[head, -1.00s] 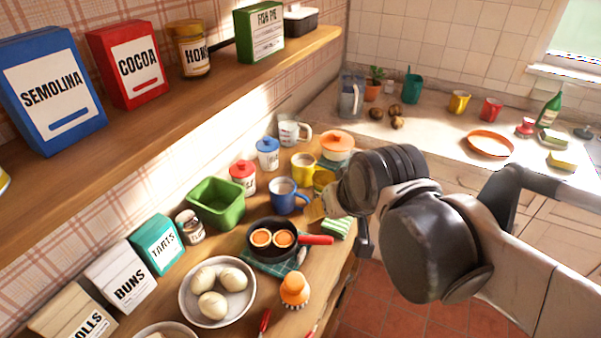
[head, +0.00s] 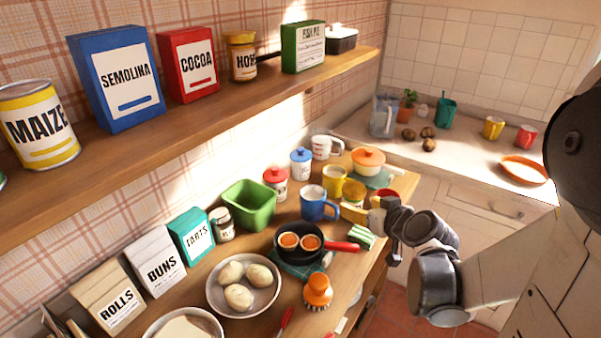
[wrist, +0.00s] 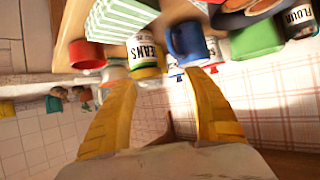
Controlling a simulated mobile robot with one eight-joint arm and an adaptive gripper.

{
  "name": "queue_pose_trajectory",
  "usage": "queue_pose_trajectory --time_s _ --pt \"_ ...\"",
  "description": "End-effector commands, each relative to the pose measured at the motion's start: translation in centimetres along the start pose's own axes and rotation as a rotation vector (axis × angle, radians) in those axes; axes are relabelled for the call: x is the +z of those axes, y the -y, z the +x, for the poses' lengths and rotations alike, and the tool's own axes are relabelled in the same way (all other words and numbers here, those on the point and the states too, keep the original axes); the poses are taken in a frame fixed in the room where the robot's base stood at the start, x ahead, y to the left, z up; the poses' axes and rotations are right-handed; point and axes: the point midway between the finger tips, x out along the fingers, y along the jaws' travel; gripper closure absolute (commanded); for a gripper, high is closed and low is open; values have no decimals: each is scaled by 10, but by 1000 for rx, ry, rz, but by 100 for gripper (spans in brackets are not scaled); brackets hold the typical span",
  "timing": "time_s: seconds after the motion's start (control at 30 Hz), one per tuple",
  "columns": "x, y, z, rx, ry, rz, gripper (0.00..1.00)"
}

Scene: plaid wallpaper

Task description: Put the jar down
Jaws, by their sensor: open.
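My gripper (head: 362,208) is open, with yellow fingers, near the counter's right edge beside the blue mug and yellow tin. The wrist view shows the fingers (wrist: 162,82) spread with nothing between them. A honey jar (head: 242,60) with a gold lid stands upright on the shelf. On the counter, a small dark-lidded jar (head: 222,226) stands left of the green tub; its label reads FLOUR in the wrist view (wrist: 301,18). A red-lidded jar (head: 276,188) and a blue-lidded jar (head: 301,164) stand behind the blue mug. Which jar is meant, I cannot tell.
The wooden counter (head: 345,285) is crowded: blue mug (head: 315,208), BEANS tin (head: 353,194), green tub (head: 250,208), pan (head: 287,249), striped cloth (head: 361,238) and orange-topped brush (head: 318,292). The shelf (head: 215,115) runs above on the left.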

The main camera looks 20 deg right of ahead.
Motion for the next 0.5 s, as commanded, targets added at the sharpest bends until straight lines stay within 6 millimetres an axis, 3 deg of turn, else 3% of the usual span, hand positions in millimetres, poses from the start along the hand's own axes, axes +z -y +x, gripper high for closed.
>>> queue_pose_trajectory --time_s 0.1,0.2,0.37,0.5 --pt "9 -30 9 40 -61 -1 39" --pt "13 -42 11 59 -88 -7 39" --pt "13 -47 21 65 -101 -9 39" --pt "12 -47 43 62 -99 -11 39"
